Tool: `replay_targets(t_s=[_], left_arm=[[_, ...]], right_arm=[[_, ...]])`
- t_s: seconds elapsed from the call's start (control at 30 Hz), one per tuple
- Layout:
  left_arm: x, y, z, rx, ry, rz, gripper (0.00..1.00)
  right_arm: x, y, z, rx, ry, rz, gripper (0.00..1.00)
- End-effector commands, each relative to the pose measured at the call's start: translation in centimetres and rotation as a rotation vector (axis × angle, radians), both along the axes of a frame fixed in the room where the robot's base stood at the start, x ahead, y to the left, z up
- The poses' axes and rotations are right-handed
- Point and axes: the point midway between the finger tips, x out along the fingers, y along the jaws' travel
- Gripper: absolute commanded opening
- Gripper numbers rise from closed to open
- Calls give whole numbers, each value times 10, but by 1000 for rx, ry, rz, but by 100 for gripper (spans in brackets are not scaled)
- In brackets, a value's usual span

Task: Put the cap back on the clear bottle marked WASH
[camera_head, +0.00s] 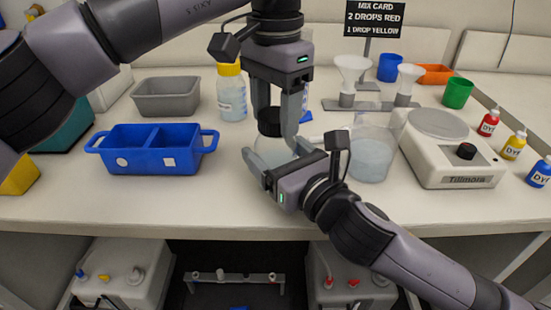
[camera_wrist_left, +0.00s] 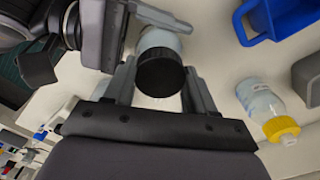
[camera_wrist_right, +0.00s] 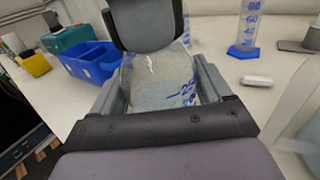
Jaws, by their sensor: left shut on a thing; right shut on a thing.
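The clear bottle (camera_head: 262,157) stands at the front middle of the bench. My right gripper (camera_head: 280,165) is shut on its body; blue markings show on the bottle in the right wrist view (camera_wrist_right: 160,85), but I cannot read them as WASH. My left gripper (camera_head: 278,130) points down from above, shut on the black cap (camera_head: 269,121). The cap also shows between the left fingers in the left wrist view (camera_wrist_left: 160,75), in line with the bottle top. I cannot tell whether the cap is seated; the bottle neck is hidden.
A yellow-capped bottle (camera_head: 231,97) stands behind, to the left. A blue two-part caddy (camera_head: 152,172) and a grey bin (camera_head: 166,97) are at left. A beaker (camera_head: 371,155) and a Tillmora device (camera_head: 455,165) are at right. The bench's front edge is close.

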Motion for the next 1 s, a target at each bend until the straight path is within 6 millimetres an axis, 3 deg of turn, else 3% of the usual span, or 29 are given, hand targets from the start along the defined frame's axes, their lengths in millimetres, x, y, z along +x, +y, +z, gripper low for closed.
replay_targets(t_s=[0.17, 0.2, 0.27, 0.3, 0.57, 1.0], left_arm=[[0, 0, 0, 0, -1, 3, 19], [0, 0, 0, 0, -1, 3, 58], [0, 0, 0, 0, -1, 3, 78], [0, 0, 0, 0, -1, 4, 81], [0, 0, 1, 0, -1, 4, 81], [0, 0, 45, -1, -1, 4, 81]], right_arm=[[0, 0, -2, -2, 3, -1, 0], [0, 0, -2, -2, 3, -1, 0], [0, 0, -2, -2, 3, -1, 0], [0, 0, -2, -2, 3, -1, 0], [0, 0, -1, -2, 3, -1, 0], [0, 0, -1, -2, 2, -1, 0]])
